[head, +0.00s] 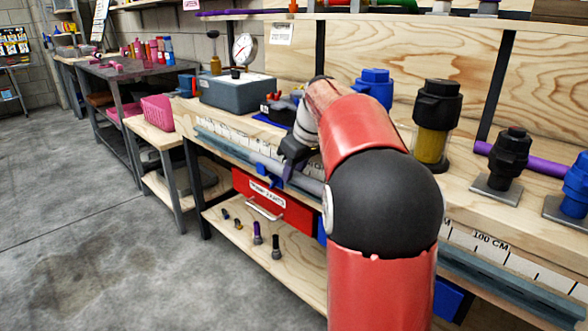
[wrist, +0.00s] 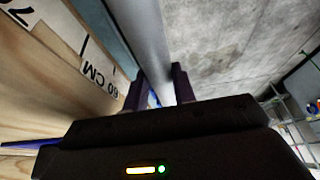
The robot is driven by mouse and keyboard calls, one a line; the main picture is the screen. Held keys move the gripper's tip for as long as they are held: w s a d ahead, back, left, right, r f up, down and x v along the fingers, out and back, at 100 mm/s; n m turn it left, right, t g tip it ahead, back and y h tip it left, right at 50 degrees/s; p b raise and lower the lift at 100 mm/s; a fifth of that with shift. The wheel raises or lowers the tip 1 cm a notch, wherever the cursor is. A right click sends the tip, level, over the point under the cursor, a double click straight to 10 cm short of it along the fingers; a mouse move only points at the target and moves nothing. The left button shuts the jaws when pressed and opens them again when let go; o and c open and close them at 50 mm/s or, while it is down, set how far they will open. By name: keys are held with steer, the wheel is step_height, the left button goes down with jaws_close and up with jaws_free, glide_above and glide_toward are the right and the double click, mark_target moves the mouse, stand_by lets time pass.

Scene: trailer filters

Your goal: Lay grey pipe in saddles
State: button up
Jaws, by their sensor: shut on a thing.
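The grey pipe (wrist: 147,35) runs lengthwise between the two dark fingers of my gripper (wrist: 158,86) in the wrist view. My gripper is shut on it. In the head view my gripper (head: 287,168) is at the bench's front edge, partly hidden by my red arm. A short stretch of the grey pipe (head: 312,186) shows beside it. A blue piece (head: 262,169), which looks like a saddle, is at the front edge just left of my gripper. A bit of blue also shows between the fingers in the wrist view. I cannot tell whether the pipe touches a saddle.
A blue-grey rail (head: 515,288) and a centimetre scale (head: 490,243) run along the bench front. Filter housings (head: 436,120) stand on the bench at right, a grey case (head: 237,92) at left. A red bin (head: 272,205) is below. The floor at left is clear.

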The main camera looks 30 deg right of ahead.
mark_target(302, 175)
steer(key=shift+f, duration=0.15)
steer(key=o, duration=1.1)
steer(key=p+v, duration=0.1)
steer(key=v, duration=0.6)
steer(key=shift+s+r, duration=0.15)
steer(key=shift+r, duration=0.3)
steer(key=shift+s, duration=0.1)
